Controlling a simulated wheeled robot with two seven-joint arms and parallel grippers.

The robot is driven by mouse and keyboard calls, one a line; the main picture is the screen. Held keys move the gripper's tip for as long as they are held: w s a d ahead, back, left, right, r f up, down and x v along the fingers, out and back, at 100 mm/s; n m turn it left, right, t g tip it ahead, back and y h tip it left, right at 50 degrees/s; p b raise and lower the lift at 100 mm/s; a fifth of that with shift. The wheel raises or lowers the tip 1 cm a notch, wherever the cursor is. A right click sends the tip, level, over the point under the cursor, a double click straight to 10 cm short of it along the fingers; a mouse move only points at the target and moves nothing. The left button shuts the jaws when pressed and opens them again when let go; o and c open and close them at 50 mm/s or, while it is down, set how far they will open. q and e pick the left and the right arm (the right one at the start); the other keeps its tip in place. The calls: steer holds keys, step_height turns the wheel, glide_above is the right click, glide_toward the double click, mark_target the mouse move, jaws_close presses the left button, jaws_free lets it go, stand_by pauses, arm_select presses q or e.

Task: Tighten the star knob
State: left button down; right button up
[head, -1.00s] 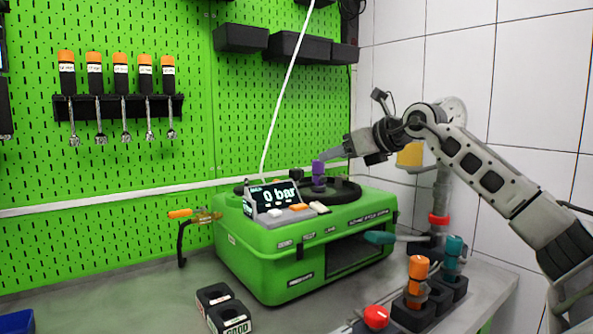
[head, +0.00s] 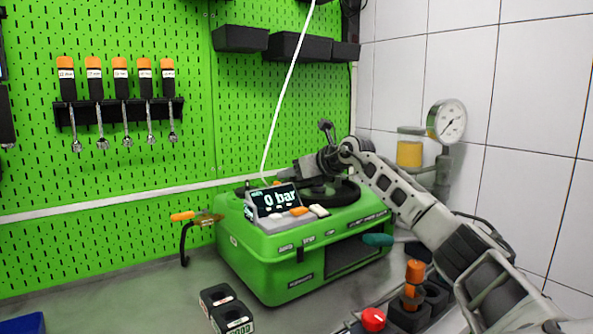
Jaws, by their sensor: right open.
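The green pump testbench (head: 285,255) stands on the worktop, with a dark round fixture (head: 346,192) on top. I cannot make out a star knob for sure. The purple upright part seen on the fixture earlier is now hidden behind my right wrist. My right gripper (head: 284,176) is open, low over the top of the bench, just behind the display. Its fingertips are small, and I cannot tell whether they touch anything. The display (head: 279,200) reads 0 bar. My left gripper is not in view.
A teal handle (head: 378,240) sticks out at the bench's right, and an orange-handled lever (head: 183,216) at its left. Black blocks (head: 227,309), a red knob (head: 373,319) and an orange-topped tool (head: 414,271) stand in front. A gauge (head: 447,121) is behind my right arm.

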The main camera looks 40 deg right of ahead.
steer(key=c, duration=1)
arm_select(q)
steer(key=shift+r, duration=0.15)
